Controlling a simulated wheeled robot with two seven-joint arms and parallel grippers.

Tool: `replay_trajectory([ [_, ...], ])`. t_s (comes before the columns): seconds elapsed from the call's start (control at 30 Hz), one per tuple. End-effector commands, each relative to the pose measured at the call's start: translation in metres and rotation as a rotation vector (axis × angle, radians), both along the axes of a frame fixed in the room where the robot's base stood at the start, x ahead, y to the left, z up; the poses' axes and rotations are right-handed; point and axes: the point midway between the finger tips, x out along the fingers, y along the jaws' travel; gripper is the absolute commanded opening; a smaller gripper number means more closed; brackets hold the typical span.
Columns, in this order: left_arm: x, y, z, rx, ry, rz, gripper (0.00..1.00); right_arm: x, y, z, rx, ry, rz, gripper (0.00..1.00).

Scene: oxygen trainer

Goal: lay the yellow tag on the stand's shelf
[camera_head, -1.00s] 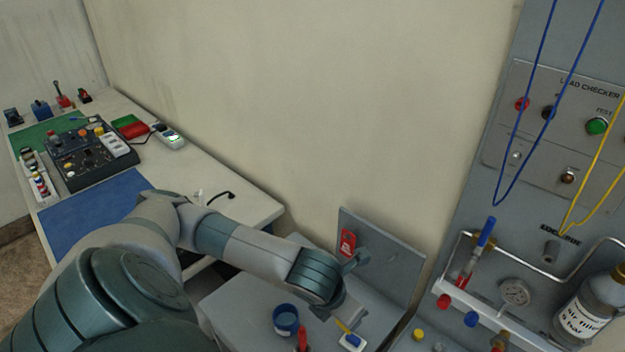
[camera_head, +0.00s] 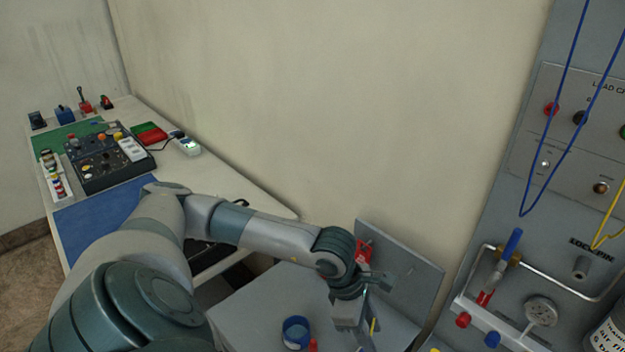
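The grey stand has an upright back panel (camera_head: 412,275) and a flat shelf (camera_head: 250,308) at the bottom middle. My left gripper (camera_head: 360,318) points down over the right part of the shelf, close to the panel. A thin yellow piece (camera_head: 373,326) shows right beside its fingers. It may be the yellow tag, seen edge-on and partly hidden; I cannot tell whether the fingers hold it. The finger gap is hidden by the hand. My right gripper is not in view.
A red tag (camera_head: 364,254) is on the back panel, partly behind my wrist. A blue cup (camera_head: 295,333) stands on the shelf, with a red item (camera_head: 313,345) beside it. The load checker panel (camera_head: 560,180) rises at right. The shelf's left part is clear.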

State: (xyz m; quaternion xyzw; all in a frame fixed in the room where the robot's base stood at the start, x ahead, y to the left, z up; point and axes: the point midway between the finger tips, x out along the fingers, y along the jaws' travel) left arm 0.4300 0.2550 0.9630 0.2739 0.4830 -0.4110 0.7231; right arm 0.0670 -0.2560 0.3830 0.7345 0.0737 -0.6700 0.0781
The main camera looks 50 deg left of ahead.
Motion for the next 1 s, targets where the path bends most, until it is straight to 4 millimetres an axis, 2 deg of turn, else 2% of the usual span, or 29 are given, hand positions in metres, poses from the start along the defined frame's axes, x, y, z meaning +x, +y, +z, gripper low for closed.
replay_trajectory([
  [0.57, 0.012, -0.015, 0.001, -0.001, -0.003, -0.641, 0.15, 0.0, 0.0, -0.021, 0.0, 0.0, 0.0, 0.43],
  [1.0, 0.021, -0.031, 0.017, 0.002, -0.003, -1.295, 0.15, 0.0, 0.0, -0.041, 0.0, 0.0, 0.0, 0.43],
])
